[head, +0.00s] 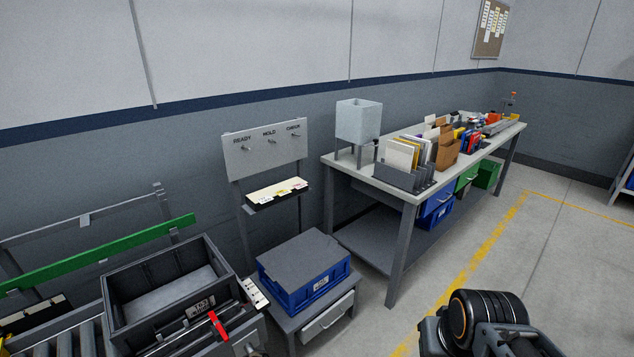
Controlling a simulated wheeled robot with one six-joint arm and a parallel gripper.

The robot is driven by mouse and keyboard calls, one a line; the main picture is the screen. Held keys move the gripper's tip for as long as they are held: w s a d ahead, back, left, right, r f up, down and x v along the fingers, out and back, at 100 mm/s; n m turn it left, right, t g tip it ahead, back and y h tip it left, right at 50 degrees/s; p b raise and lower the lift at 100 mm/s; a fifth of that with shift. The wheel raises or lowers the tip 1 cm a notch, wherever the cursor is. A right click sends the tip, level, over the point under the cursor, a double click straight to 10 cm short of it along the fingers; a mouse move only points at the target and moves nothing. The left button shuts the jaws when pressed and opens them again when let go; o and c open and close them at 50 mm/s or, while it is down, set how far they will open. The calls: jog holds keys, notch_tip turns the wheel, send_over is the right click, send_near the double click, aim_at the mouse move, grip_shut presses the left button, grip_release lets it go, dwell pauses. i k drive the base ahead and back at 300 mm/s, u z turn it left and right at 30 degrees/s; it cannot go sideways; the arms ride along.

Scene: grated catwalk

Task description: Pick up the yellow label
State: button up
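A small pale tray (278,193) sits on the ledge of a grey stand, below a board (265,150) marked READY, HOLD and CHECK. Several small labels lie in the tray, with small coloured marks on them. One near the tray's right end looks yellowish (298,185), but it is too small to be sure that it is the yellow label. The board's pegs look bare. Part of my arm shows at the bottom right, well apart from the stand. My gripper's fingers cannot be seen.
A blue crate (305,283) with a grey lid stands on a low cabinet before the stand. A dark tote (125,288) sits on a roller conveyor at left. A long workbench (398,190) with folders and bins runs along the wall. The floor (560,265) at right is clear.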

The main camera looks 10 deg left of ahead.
aim_at(285, 190)
jog(key=i, duration=1)
jog(key=u, duration=0.8)
jog(key=i, duration=0.6)
jog(key=u, duration=0.3)
